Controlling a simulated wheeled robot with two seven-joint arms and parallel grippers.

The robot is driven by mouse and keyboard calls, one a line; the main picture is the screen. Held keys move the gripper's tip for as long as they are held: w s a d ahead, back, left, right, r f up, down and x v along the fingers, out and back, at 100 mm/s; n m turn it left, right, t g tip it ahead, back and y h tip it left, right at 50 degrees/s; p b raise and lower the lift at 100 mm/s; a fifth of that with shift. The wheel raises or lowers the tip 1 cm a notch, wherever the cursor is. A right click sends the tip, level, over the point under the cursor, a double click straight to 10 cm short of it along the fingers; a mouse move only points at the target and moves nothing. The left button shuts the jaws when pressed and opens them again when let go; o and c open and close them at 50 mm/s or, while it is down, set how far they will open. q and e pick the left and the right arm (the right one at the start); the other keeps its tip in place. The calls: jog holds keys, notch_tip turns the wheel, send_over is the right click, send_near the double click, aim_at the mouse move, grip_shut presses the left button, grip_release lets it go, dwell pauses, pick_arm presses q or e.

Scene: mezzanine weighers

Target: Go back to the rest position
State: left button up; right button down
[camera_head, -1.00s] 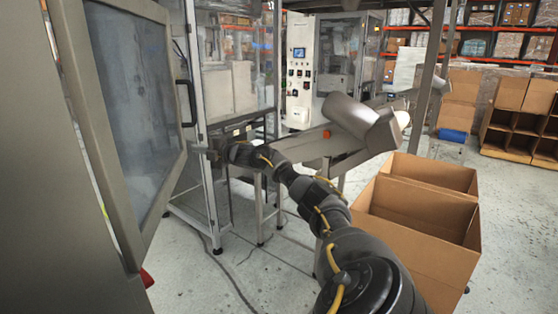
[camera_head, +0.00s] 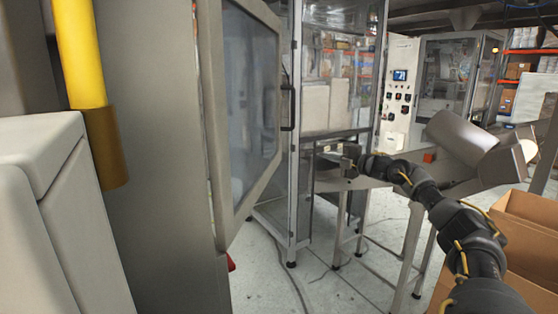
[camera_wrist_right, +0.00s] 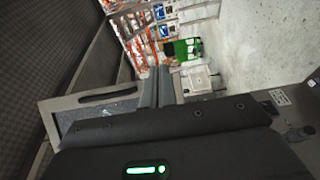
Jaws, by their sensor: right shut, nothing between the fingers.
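My right gripper (camera_head: 348,160) is at the end of my dark right arm, which comes in from the lower right in the head view. It is shut and empty, held in the air in front of the glazed machine frame. In the right wrist view its two grey fingers (camera_wrist_right: 162,86) lie together with nothing between them. My left gripper is not in view.
A machine door (camera_head: 245,110) with a dark handle stands open at centre left. A grey cabinet (camera_head: 165,170) and a yellow post (camera_head: 80,55) are close on the left. A metal chute (camera_head: 465,140) and cardboard boxes (camera_head: 530,215) are on the right. Some concrete floor is clear.

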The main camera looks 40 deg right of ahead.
jog(key=w+a+p, duration=0.5)
jog(key=w+a, duration=0.3)
jog(key=w, duration=0.3)
jog(key=shift+a, duration=0.15)
dwell(0.3)
